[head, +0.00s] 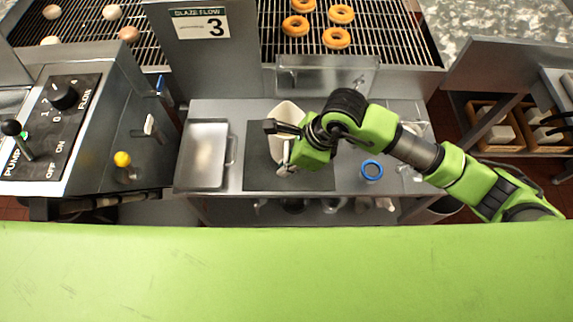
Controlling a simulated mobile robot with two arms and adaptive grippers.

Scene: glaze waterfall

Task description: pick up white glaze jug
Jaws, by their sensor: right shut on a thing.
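The white glaze jug (287,109) is at the dark mat (262,180) on the steel counter, in the middle of the head view. My right arm comes in from the right, and my right gripper (279,147) is at the jug, shut on it. The gripper and wrist cover much of the jug, so its handle and base are hidden. I cannot tell whether the jug touches the mat. My left gripper is not in view.
A steel tray (204,150) lies left of the mat. A blue-rimmed round container (372,170) stands to the right. Behind are a grate with several doughnuts (337,38) and a "Glaze Flow 3" panel (200,25). A control box (52,125) stands at left.

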